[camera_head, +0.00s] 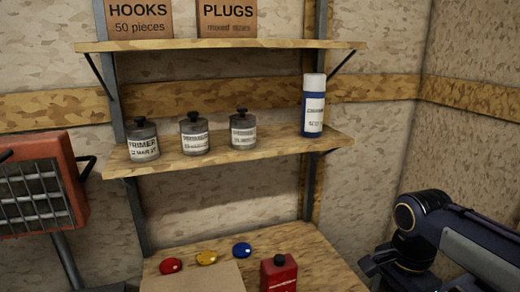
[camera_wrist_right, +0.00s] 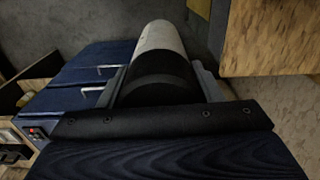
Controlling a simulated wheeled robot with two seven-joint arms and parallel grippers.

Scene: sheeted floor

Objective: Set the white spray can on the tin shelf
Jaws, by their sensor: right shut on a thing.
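The tin shelf (camera_head: 276,152) is the middle wooden board on the wall. Three grey tins with black knobs stand on it: a left one (camera_head: 143,140), a middle one (camera_head: 194,133) and a right one (camera_head: 243,130). A blue spray can with a white cap (camera_head: 313,105) stands upright near its right end. In the right wrist view my right gripper (camera_wrist_right: 165,88) is shut on the white spray can (camera_wrist_right: 160,38), whose near end is black. The can is not visible in the head view. My left gripper is not in view.
An upper shelf (camera_head: 290,44) with boxes of hooks and plugs hangs above. A bench (camera_head: 315,250) below holds a red can (camera_head: 279,273), several coloured round lids and a cardboard piece. A red heater (camera_head: 40,185) stands at left. Bare board shows between right tin and blue can.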

